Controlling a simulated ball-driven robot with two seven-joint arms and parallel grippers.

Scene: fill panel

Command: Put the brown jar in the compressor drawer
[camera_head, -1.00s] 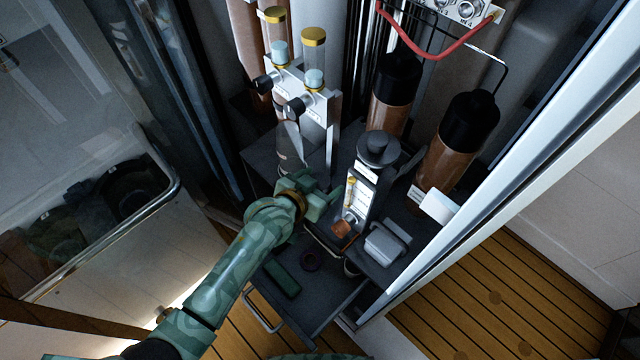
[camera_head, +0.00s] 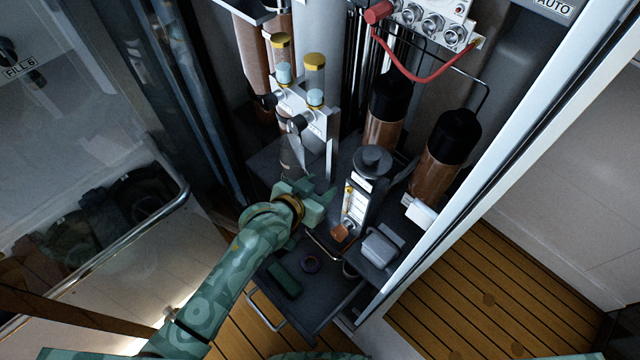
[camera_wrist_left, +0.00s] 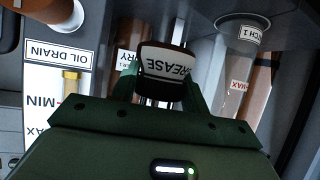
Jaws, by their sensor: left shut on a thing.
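My left gripper (camera_head: 320,204) is shut on a small jar (camera_wrist_left: 166,64) with a white GREASE label and a dark brownish edge. In the left wrist view the jar sits between the two green fingers, its label upside down. In the head view the gripper hides the jar, just left of the white gauge block. The open drawer (camera_head: 318,296) is below and in front of the gripper, with a metal handle on its front. My right gripper is not in view.
Close right of the gripper stand the gauge block (camera_head: 354,204) and a grey box (camera_head: 380,250). Valve columns (camera_head: 315,130) rise behind. A pale door frame (camera_head: 500,150) bounds the right.

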